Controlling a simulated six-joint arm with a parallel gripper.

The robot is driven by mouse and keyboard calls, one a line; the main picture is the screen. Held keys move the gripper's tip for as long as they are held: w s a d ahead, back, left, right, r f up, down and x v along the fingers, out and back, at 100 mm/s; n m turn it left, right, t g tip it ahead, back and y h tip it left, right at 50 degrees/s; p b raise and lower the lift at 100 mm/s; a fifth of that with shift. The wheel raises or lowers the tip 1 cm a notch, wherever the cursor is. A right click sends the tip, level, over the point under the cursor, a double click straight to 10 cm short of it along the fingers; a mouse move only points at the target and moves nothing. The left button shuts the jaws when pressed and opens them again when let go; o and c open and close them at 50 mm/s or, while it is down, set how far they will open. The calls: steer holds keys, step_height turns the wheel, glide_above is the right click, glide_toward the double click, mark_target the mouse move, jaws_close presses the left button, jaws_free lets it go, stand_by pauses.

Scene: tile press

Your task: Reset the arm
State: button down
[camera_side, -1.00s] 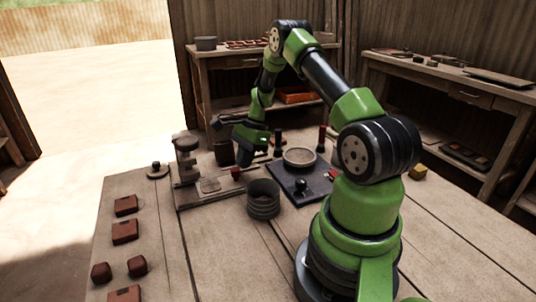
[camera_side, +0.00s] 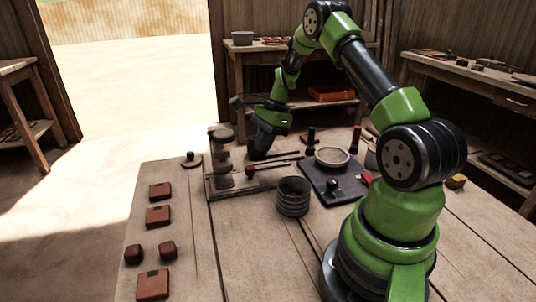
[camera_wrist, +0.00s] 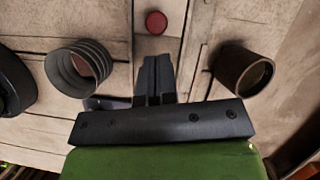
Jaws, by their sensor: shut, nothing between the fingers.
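My gripper (camera_side: 258,152) hangs pointing down over the back of the workbench, to the right of the tile press (camera_side: 221,160). In the wrist view my gripper (camera_wrist: 153,68) shows its two dark fingers together, with nothing between them. The press has a round top and a flat base, with a red knob (camera_side: 250,171) near the base. In the wrist view a round red piece (camera_wrist: 156,22) lies beyond the fingertips. A ribbed grey cup (camera_side: 293,197) stands in front of my gripper, and it also shows left of the fingers in the wrist view (camera_wrist: 78,68).
A brown cylinder (camera_wrist: 243,70) stands right of the fingers in the wrist view. A dark board (camera_side: 320,190) with a pale round dish (camera_side: 332,157) lies right of the cup. Several red-brown tiles (camera_side: 158,215) lie at the left of the bench. A back shelf (camera_side: 236,75) stands behind.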

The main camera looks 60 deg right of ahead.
steer(key=w+v, duration=0.1)
steer(key=v, duration=0.4)
steer(key=s+a+r+n+t+h, duration=0.1)
steer(key=s+a+r+n+h, duration=0.15)
steer(key=a+r+n, duration=0.85)
steer(key=s+a+r+n+t, duration=0.2)
steer(key=s+a+r+n, duration=0.1)
steer(key=s+a, duration=0.3)
steer(key=s+a+r+n+t, duration=0.2)
steer(key=s+a+r+n, duration=0.2)
steer(key=s, duration=0.5)
steer(key=a+n, duration=0.2)
steer(key=shift+a+y, duration=0.3)
steer(key=shift+y, duration=0.05)
steer(key=shift+s, duration=0.1)
